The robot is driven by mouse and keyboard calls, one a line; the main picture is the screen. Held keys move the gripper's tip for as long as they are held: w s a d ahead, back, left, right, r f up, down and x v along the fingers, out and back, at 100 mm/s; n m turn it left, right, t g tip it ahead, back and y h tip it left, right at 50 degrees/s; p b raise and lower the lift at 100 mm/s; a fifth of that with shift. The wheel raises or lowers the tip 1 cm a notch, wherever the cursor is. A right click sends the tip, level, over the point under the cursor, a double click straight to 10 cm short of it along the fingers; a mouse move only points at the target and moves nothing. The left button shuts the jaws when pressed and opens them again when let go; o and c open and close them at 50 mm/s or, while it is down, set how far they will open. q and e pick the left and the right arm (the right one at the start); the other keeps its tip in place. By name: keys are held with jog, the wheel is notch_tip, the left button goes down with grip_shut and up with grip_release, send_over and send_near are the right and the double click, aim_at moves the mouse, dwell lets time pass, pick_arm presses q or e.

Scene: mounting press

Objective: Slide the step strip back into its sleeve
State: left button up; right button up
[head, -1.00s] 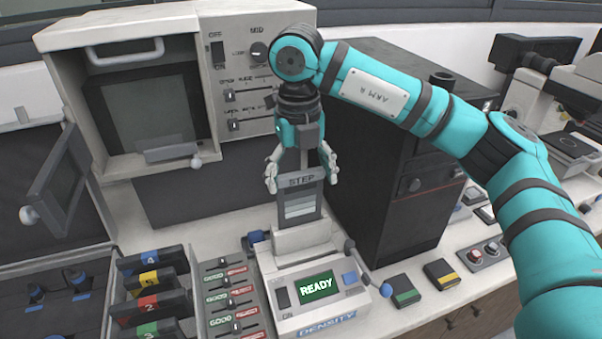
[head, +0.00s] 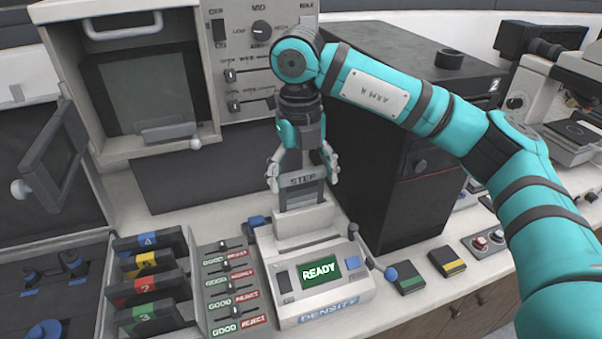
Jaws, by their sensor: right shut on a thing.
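The step strip (head: 302,191) is a grey plate with a dark band marked STEP and paler bands below. It stands upright at the back of the density meter (head: 321,273), whose screen reads READY. Its lower part is hidden in the pale raised block, the sleeve (head: 305,224). My right gripper (head: 303,180) points down from above and is shut on the strip's upper part, a finger on each side. My left gripper is out of view.
A rack of numbered cassettes (head: 150,285) and GOOD/REJECT sliders (head: 233,290) stand left of the meter. A tall black cabinet (head: 415,180) is close on the right.

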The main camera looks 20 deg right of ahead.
aim_at(303, 209)
jog(key=shift+f+b, duration=2.35)
jog(key=shift+f, duration=1.2)
jog(key=o, duration=0.9)
jog(key=shift+d, duration=0.1)
jog(key=shift+r, duration=0.2)
jog(key=r, duration=0.8)
jog(key=shift+s+a+r, duration=0.25)
jog(key=shift+r, duration=0.1)
jog(key=shift+p, duration=0.3)
